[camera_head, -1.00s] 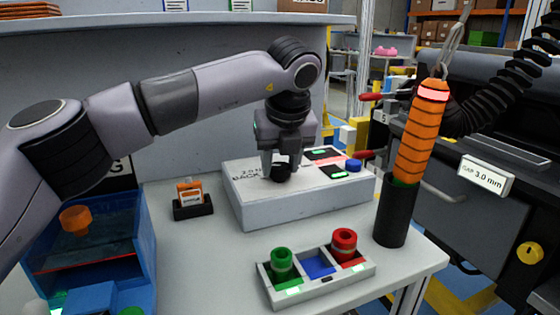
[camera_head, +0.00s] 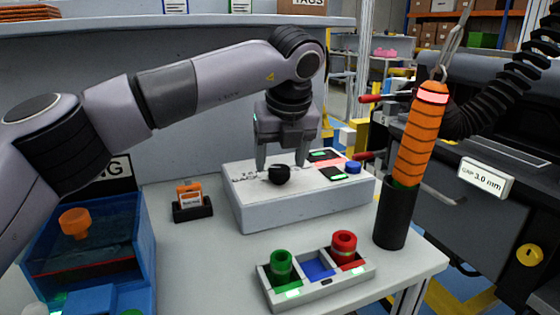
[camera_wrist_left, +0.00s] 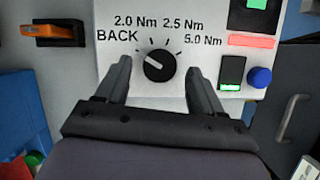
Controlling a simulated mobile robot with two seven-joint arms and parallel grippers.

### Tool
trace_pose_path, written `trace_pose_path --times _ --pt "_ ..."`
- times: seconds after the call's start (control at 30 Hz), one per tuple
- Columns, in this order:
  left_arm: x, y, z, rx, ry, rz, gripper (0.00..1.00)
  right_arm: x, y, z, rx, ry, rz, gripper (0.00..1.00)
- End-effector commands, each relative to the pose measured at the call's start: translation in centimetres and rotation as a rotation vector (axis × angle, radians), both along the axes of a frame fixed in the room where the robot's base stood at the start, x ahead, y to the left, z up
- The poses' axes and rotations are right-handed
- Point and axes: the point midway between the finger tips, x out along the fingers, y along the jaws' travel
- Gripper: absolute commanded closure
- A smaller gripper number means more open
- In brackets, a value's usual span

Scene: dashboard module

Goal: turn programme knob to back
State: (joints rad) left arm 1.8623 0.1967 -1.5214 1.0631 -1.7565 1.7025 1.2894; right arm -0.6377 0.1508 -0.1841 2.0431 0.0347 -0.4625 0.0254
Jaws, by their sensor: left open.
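The black programme knob (camera_head: 279,174) sits on top of the white dashboard module (camera_head: 300,205). In the left wrist view the knob (camera_wrist_left: 160,66) has a white pointer mark directed up and left, toward the printed word BACK. The labels 2.0 Nm, 2.5 Nm and 5.0 Nm run to the right of BACK. My left gripper (camera_head: 282,163) is open and empty just above the knob. In the left wrist view its fingers (camera_wrist_left: 158,80) stand wide apart on either side of the knob, not touching it. My right gripper is not in view.
A blue button (camera_head: 353,167) and green-lit displays are on the module's right. A tray (camera_head: 328,290) with green and red rings stands in front. An orange tool in a black holder (camera_head: 394,215) stands at right, a blue bin (camera_head: 145,235) at left.

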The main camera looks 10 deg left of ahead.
Motion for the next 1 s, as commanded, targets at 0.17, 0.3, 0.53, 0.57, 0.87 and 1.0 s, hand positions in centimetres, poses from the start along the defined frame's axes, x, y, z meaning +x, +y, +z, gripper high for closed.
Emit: trace_pose_path --times 0.17,0.3,0.53,0.57,0.87,1.0 --pt "-1.1 -0.6 3.0 0.0 -0.002 -0.002 0.33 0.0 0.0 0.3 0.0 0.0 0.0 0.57" --pt "-1.6 -0.9 4.5 0.0 -0.002 0.0 0.33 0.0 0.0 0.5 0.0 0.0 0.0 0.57" --pt "-1.8 -1.0 4.9 -0.001 0.0 0.0 0.33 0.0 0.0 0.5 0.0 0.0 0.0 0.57" --pt "-1.8 -1.0 4.9 -0.001 0.0 0.0 0.33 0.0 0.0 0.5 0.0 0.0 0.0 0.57" --pt "-1.8 -0.9 6.5 0.0 -0.001 0.0 0.33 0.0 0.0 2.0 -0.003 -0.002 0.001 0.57" --pt "-1.8 -0.9 9.4 0.0 -0.001 0.0 0.33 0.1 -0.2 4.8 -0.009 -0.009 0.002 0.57"
